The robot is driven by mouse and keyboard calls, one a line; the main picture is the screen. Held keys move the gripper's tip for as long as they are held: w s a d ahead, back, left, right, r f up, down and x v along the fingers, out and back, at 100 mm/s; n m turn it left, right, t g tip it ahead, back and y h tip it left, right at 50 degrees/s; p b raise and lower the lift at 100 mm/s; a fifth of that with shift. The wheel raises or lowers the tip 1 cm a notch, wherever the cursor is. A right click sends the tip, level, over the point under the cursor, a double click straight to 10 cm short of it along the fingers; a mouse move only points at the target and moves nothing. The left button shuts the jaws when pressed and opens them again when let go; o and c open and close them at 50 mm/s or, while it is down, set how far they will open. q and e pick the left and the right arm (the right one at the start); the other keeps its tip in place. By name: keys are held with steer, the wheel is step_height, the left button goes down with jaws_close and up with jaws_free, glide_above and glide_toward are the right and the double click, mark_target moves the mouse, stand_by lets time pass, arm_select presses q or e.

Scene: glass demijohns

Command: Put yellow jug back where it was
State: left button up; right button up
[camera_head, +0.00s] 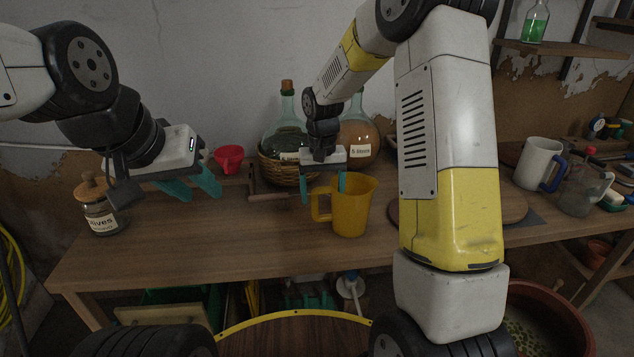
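The yellow jug (352,212) stands upright on the wooden table, right of the table's middle, with its handle to the left. My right gripper (323,188) points down over the handle side of the jug. Its teal fingers are apart, one left of the handle and one by the jug's rim. I see no clear grip on the jug; whether a finger touches it I cannot tell. My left gripper (193,187) is open and empty above the left part of the table, between the labelled jar and the red funnel.
A cork-lidded jar (103,214) stands at the left. Behind are a red funnel (229,158), a demijohn in a wicker basket (273,169) and a brown-filled demijohn (359,138). A white mug (537,163) and a clear jug (583,190) stand right. The table's front middle is clear.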

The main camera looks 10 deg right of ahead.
stand_by(0.3)
step_height(320, 180, up, 11)
steer(key=shift+a+r, duration=0.1)
steer(key=shift+r, duration=0.05)
steer(key=s+d+r+t+y, duration=0.1)
steer(key=s+d+r+t, duration=0.25)
steer(key=s+r, duration=0.75)
steer(key=s+f+t, duration=0.1)
steer(key=s, duration=0.3)
steer(key=s+d+f+y, duration=0.1)
steer(key=s, duration=0.3)
steer(key=s+d+f+t, duration=0.1)
steer(key=s, duration=0.4)
steer(key=shift+d+t, duration=0.2)
steer(key=shift+t, duration=0.15)
